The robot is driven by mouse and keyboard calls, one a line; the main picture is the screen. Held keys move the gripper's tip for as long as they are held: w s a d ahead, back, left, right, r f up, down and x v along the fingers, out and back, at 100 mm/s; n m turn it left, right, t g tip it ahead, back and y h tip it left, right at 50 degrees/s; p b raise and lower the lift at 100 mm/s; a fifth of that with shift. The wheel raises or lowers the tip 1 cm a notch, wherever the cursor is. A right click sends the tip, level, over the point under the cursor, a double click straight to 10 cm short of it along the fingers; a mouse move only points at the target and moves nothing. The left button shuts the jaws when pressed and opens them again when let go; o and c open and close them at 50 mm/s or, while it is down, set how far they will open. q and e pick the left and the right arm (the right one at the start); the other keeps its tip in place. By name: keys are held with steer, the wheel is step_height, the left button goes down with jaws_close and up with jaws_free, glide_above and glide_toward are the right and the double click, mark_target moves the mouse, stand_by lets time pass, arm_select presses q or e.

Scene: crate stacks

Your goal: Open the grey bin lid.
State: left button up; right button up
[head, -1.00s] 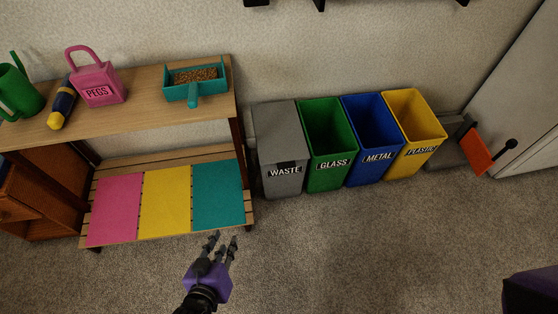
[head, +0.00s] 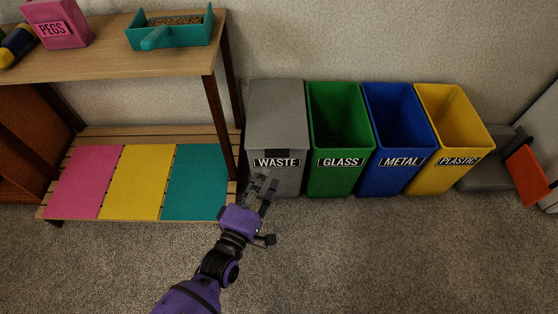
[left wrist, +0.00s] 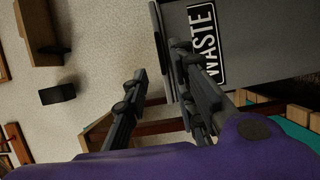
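The grey bin (head: 287,184) stands upright with a WASTE label on its front. Its grey lid (head: 275,112) lies shut on top. My left gripper (head: 264,182) is in front of the bin, low and just below the label. In the left wrist view, my left gripper (left wrist: 160,60) has its two fingers spread with nothing held between them. There the bin (left wrist: 265,35) shows sideways, and the lid's front edge (left wrist: 160,42) appears near the fingertips. I cannot tell whether a finger touches it. My right gripper is out of view.
Open green (head: 335,180), blue (head: 390,182) and yellow (head: 440,172) bins stand to the right of the grey one. A wooden shelf (head: 130,75) with coloured mats below stands close on its left. The carpet (head: 400,260) in front is clear.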

mark_target(275, 157)
arm_select(q)
steer(key=b+x, duration=0.2)
steer(key=x, duration=0.5)
steer(key=shift+w+d+b, duration=0.1)
steer(key=shift+w+b, duration=0.1)
steer(key=shift+b, duration=0.15)
jaws_close()
